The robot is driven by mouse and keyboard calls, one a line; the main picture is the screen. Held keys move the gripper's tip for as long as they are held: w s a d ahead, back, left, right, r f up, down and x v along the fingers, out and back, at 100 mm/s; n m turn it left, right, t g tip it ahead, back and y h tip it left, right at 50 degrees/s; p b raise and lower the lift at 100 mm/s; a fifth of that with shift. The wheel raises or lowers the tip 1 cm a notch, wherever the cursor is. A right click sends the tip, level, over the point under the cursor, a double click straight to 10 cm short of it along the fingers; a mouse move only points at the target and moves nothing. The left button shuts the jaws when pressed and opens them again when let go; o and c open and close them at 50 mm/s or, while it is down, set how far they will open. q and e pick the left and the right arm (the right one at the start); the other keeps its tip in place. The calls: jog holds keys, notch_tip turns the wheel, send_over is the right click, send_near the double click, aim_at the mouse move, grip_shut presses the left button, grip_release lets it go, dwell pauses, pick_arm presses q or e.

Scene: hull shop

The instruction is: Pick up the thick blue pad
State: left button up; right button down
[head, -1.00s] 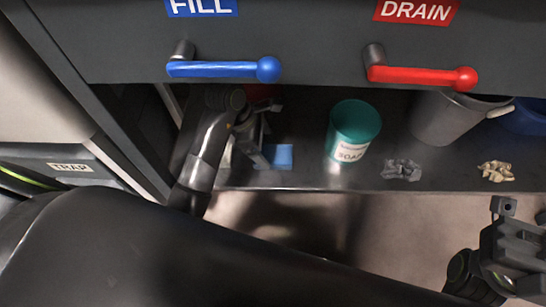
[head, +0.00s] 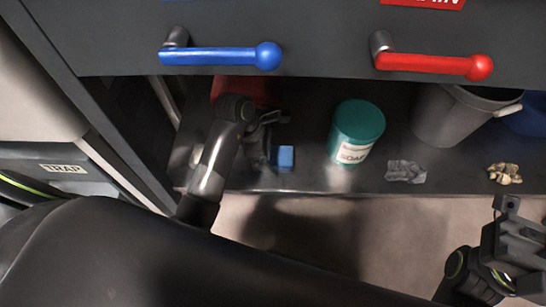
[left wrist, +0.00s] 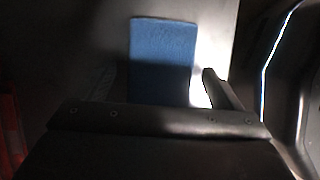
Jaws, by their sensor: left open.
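The blue pad (head: 286,157) lies on the dark shelf under the panel, near the shelf's front edge. My left gripper (head: 268,140) is at the pad's left side in the head view, and part of the pad is hidden there. In the left wrist view the pad (left wrist: 162,50) reaches in between the two open fingers of my left gripper (left wrist: 158,72). Its near end is in shadow, and I cannot tell whether the fingers touch it. My right gripper (head: 510,262) is at the lower right, away from the pad; its jaws are not clear.
A teal soap tub (head: 357,130) stands right of the pad. A grey rag (head: 405,171), a tan rag (head: 504,173) and a grey bucket (head: 450,117) are farther right. A red thing (head: 240,88) is behind my left arm. Blue (head: 215,56) and red (head: 430,64) handles hang above.

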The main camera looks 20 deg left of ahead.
pick_arm(q)
jog(key=shift+f, duration=0.1)
jog(key=c, duration=1.1)
